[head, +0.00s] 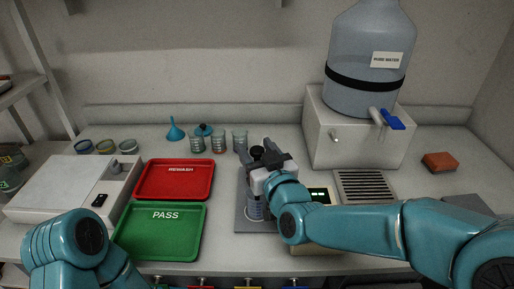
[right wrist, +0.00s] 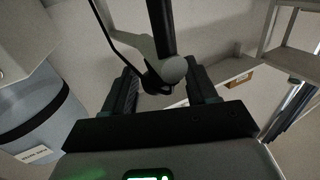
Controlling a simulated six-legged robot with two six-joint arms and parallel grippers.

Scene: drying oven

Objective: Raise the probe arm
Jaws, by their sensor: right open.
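My right gripper (head: 264,163) is above the grey plate (head: 241,222) of the meter stand, over a beaker (head: 255,209). In the right wrist view its dark fingers (right wrist: 163,88) are spread apart. Between them is the probe arm (right wrist: 162,35), a dark bar with a rounded grey end and a thin black cable. I cannot tell whether a finger touches it. In the head view the gripper hides most of the probe arm. The meter (head: 320,194) with a lit green display is partly behind my right arm. My left gripper is out of the head view.
A red REWASH tray (head: 175,193) and a green PASS tray (head: 160,243) lie left of the stand. Several beakers (head: 218,140) and a blue funnel (head: 175,131) stand behind. A water jug (head: 367,55) sits on a white dispenser (head: 345,150) at the back right.

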